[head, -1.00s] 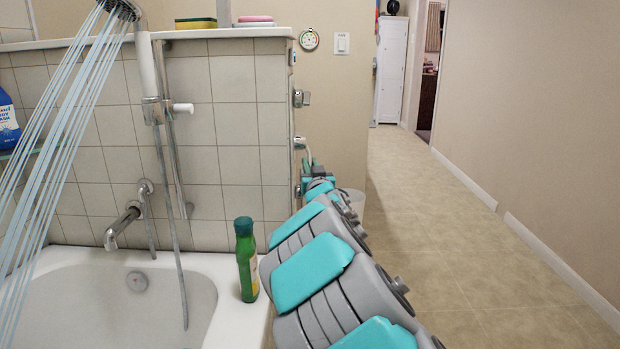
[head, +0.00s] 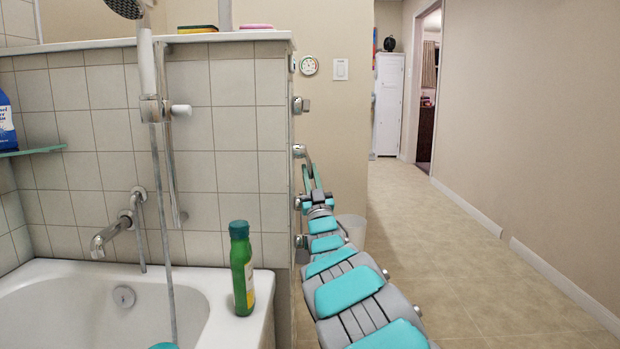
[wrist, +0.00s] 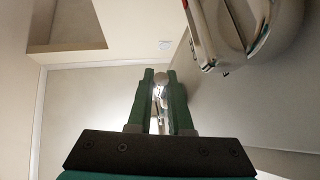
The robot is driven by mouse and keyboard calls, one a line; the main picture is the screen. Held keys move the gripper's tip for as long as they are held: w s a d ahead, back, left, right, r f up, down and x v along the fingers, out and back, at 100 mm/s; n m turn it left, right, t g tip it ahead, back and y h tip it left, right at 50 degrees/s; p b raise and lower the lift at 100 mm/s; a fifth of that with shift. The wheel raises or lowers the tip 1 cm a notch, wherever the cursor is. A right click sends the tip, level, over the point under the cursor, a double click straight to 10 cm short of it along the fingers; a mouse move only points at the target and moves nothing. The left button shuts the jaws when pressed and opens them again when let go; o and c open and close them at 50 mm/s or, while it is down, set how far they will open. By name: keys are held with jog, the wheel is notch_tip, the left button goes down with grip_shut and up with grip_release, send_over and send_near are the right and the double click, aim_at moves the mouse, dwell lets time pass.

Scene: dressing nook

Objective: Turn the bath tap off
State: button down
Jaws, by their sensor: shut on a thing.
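The chrome tap lever (head: 302,151) is on the end face of the tiled half wall, and its arm slopes down to the right. My gripper (head: 312,177) is at that lever, with its two green fingers pointing up. In the wrist view my gripper (wrist: 160,84) is shut on the shiny metal lever (wrist: 159,91), which shows between the fingers. The shower head (head: 126,8) at top left has no water coming from it. The bath spout (head: 110,236) shows no flow either.
More chrome fittings stick out above (head: 300,104) and below (head: 301,246) the lever. A green bottle (head: 241,268) stands on the corner of the bathtub (head: 40,268). A white bin (head: 352,229) stands behind my arm. The floor (head: 470,250) to the right is clear.

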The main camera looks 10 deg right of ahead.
jog(key=shift+r, duration=0.15)
jog(key=c, duration=0.8)
grip_release()
jog(key=shift+c, duration=0.2)
jog(key=shift+s+f, duration=0.3)
jog(key=shift+f, duration=0.15)
jog(key=v, duration=0.7)
jog(key=shift+d+r, duration=0.1)
